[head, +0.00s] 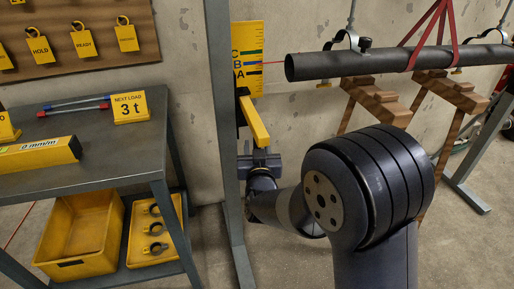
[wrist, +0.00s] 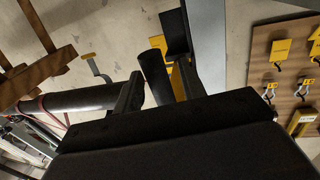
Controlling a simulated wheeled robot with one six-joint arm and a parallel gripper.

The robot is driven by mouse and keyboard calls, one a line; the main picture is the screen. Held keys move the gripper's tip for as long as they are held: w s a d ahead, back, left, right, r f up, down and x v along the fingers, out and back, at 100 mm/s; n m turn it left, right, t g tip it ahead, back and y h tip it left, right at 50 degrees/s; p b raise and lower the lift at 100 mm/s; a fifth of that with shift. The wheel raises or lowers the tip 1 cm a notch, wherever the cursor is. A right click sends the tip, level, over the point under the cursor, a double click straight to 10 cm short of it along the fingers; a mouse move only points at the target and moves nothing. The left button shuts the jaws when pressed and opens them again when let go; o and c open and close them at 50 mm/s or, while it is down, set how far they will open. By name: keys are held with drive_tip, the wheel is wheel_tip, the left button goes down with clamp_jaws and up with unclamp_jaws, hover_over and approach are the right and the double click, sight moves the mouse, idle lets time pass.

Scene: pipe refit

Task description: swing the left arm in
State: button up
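A yellow bar (head: 254,122), which I take to be the left arm, sticks out from beside a grey upright post, with a dark part at its upper end. My gripper (head: 261,160) is just below the bar's near end, partly hidden by it and by my arm. In the wrist view the two dark fingers of my gripper (wrist: 158,90) stand apart. A dark, round-sided piece (wrist: 153,74) and a strip of yellow (wrist: 177,82) show between or just beyond them. I cannot tell whether the fingers touch the bar.
A dark pipe (head: 390,63) hangs in a red sling (head: 446,25) at right, above wooden supports (head: 378,98). The grey post (head: 226,130) stands left of my gripper. A yellow lettered scale (head: 248,60) is behind. A workbench (head: 95,150) with yellow bins below fills the left.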

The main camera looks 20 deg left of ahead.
drive_tip(key=shift+c, duration=0.3)
clamp_jaws()
drive_tip(key=shift+d, duration=0.2)
